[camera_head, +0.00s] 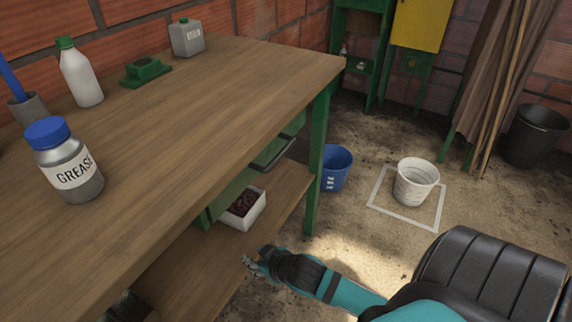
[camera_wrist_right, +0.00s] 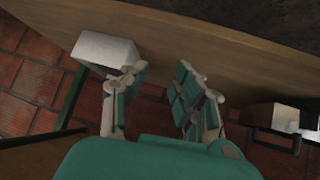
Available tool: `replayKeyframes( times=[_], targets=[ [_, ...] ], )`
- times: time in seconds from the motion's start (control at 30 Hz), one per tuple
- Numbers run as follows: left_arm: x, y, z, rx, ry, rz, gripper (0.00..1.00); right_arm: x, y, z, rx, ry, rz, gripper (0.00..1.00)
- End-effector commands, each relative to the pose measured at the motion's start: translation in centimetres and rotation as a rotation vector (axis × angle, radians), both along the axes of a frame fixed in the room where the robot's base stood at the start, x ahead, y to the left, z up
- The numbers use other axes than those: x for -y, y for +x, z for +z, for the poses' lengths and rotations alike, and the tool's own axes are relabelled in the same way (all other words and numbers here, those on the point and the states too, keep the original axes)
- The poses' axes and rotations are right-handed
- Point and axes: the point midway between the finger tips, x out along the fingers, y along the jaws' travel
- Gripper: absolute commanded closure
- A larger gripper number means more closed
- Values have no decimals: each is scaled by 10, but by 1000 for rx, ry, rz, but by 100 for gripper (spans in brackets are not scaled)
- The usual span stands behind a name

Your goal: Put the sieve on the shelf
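The wooden lower shelf (camera_head: 185,272) runs under the workbench. My right gripper (camera_head: 256,262) is at the front edge of this shelf, just in front of the white box. In the right wrist view my right gripper (camera_wrist_right: 158,88) has its fingers spread apart, with no object clearly held between them. The wooden shelf board (camera_wrist_right: 215,60) runs behind the fingers there. I cannot make out a sieve in either view. My left gripper is not in view.
A white box (camera_head: 256,217) with dark red contents stands on the shelf. The benchtop (camera_head: 190,110) above carries a grease jar (camera_head: 65,168) and bottles. A blue bucket (camera_head: 335,168) and a white bucket (camera_head: 415,183) stand on the floor. A green bench leg (camera_head: 318,150) borders the shelf.

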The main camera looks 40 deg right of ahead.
Motion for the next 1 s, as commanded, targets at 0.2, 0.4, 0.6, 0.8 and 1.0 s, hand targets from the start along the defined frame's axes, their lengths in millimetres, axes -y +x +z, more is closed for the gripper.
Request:
replayKeyframes(
  times=[0.2,0.4,0.6,0.8,1.0],
  targets=[
    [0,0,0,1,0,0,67,-23,-116,11,-370,-23,-17,71],
    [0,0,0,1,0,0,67,-28,-166,22,-526,-26,5,71],
    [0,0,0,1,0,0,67,-28,-169,22,-538,-28,8,71],
    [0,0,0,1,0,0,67,-28,-168,22,-537,-28,8,71],
    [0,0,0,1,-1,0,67,-28,-168,22,-537,-28,8,71]
  ],
)
